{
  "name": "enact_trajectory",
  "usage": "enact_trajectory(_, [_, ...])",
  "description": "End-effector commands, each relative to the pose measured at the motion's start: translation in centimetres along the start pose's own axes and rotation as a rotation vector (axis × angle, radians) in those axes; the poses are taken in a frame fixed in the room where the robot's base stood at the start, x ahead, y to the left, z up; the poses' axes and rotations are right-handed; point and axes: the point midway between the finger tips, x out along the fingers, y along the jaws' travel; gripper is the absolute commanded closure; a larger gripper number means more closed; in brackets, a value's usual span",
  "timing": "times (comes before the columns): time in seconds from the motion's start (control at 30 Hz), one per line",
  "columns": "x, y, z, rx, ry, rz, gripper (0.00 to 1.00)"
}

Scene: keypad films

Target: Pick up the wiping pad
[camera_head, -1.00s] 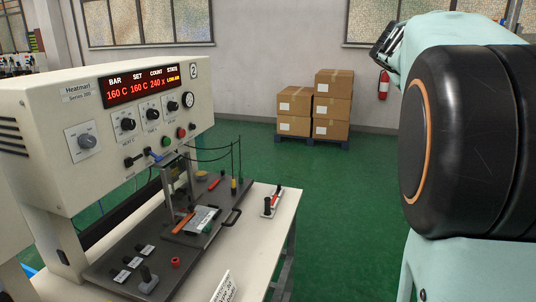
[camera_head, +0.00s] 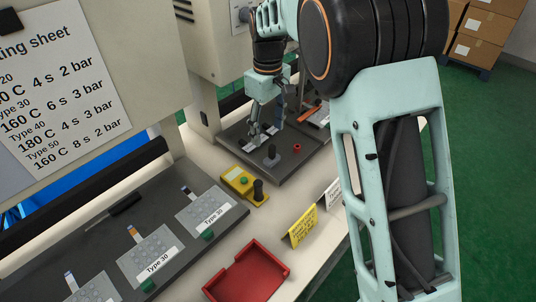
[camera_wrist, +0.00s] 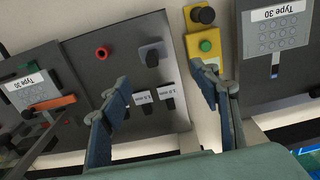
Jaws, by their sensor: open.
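A grey pad with a dark upright knob, which looks like the wiping pad (camera_head: 271,157), stands on the dark plate of the far press. The pad also shows in the wrist view (camera_wrist: 152,55), beyond and between my fingertips. My gripper (camera_head: 265,129) points down over that plate, just behind the pad in the head view. In the wrist view my gripper (camera_wrist: 160,78) has its two fingers spread apart with nothing between the tips. The gap in height between fingertips and pad is hard to judge.
Small labelled dark blocks (camera_wrist: 168,96) lie close to the pad on the gripper's side. A red ring (camera_head: 297,147) lies beside it. A yellow button box (camera_head: 238,180), a yellow sign (camera_head: 303,226), a red tray (camera_head: 248,276) and Type 30 keypads (camera_head: 152,255) are nearer.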

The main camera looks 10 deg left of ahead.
Motion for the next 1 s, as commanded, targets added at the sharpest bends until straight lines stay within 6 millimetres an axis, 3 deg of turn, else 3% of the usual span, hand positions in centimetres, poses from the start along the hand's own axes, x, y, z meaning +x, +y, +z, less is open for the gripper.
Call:
enact_trajectory(0.2, [3.5, 0.1, 0.1, 0.002, -0.003, 0.000, 0.44])
enact_trajectory(0.37, [4.5, 0.2, 0.2, 0.003, -0.001, 0.002, 0.44])
enact_trajectory(0.7, [8.9, 0.9, 0.8, 0.004, -0.002, 0.002, 0.44])
enact_trajectory(1.0, [9.4, 1.0, 0.7, 0.004, 0.001, 0.004, 0.44])
